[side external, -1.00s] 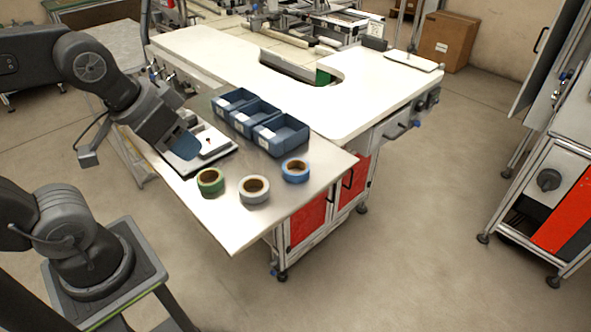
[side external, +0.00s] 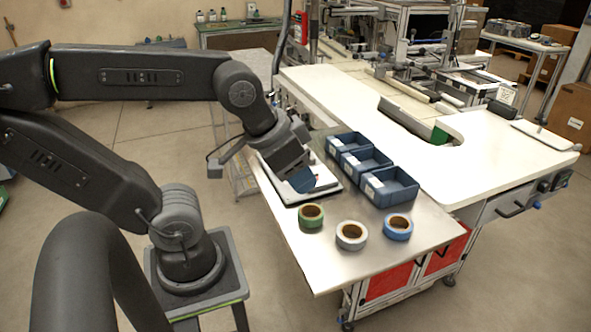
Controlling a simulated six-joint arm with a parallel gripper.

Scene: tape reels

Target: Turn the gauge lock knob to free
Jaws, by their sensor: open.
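My gripper (side external: 301,181), dark with a blue end, is low over a white plate with a dark rim (side external: 322,189) on the metal side table. It covers part of the plate. My gripper is open, and I see nothing held in it. I cannot pick out the gauge lock knob for certain. It may be hidden behind my gripper or too small to tell.
Green (side external: 310,215), white (side external: 351,235) and blue (side external: 398,227) tape reels lie near the front of the metal table (side external: 335,270). Several blue bins (side external: 389,187) stand behind them. A white worktop (side external: 470,185) adjoins on the right.

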